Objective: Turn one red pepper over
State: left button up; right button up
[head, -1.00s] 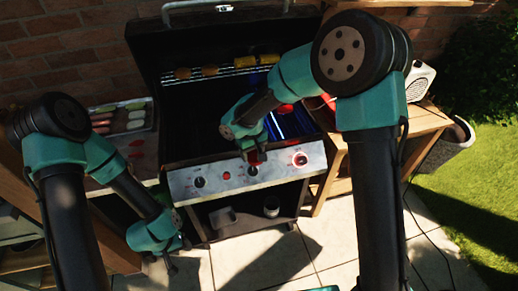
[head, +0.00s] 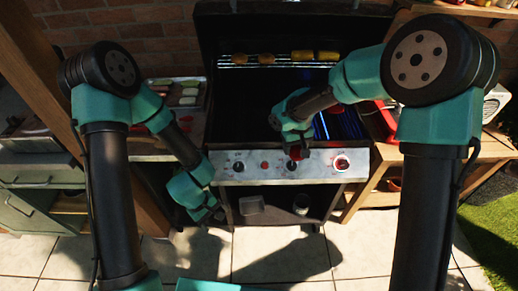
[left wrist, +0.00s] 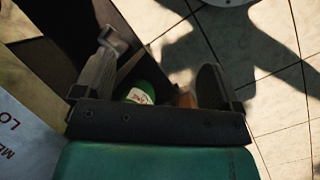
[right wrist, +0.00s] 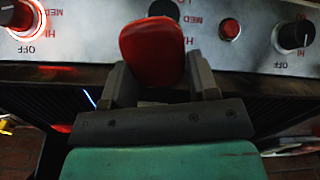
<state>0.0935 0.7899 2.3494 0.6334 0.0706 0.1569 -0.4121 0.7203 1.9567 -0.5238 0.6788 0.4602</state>
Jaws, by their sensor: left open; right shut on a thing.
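A red pepper (right wrist: 152,48) is clamped between the fingers of my right gripper (right wrist: 158,82) in the right wrist view. In the head view the pepper (head: 296,153) is a small red patch at the gripper's tip, in front of the grill's control panel (head: 260,166). It appears held clear of the grill grate. My left gripper (head: 210,212) hangs low, left of the grill's front. In the left wrist view its fingers (left wrist: 160,60) are apart with nothing gripped. Most of the grate is dark or hidden by my right arm.
The upper rack (head: 280,64) holds several yellow and brown pieces. A food tray (head: 204,100) stands on the left side shelf. A wooden side table (head: 480,150) is on the right. The panel has knobs, one lit red (head: 341,163). Paved floor (head: 270,255) lies in front.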

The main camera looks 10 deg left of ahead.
pick_arm(q)
jog(key=w+d+r+n+t+h, duration=0.1)
jog(key=w+d+r+n+h, duration=0.35)
jog(key=d+r+n, duration=0.3)
jog(key=n+t+h, duration=0.4)
jog(key=n+t, duration=0.1)
send_near(293, 151)
jog(key=s+a+r, duration=0.1)
jog(key=a+r, duration=0.1)
jog(key=shift+s+a+f+y, duration=0.1)
jog(key=shift+s+a+y, duration=0.05)
jog(key=shift+a+y, duration=0.1)
jog(key=shift+d+f, duration=0.1)
jog(key=x, duration=1.2)
jog(key=shift+c, duration=0.3)
jog(key=c, duration=0.6)
pick_arm(e)
jog(key=o, duration=1)
jog(key=shift+a, duration=0.1)
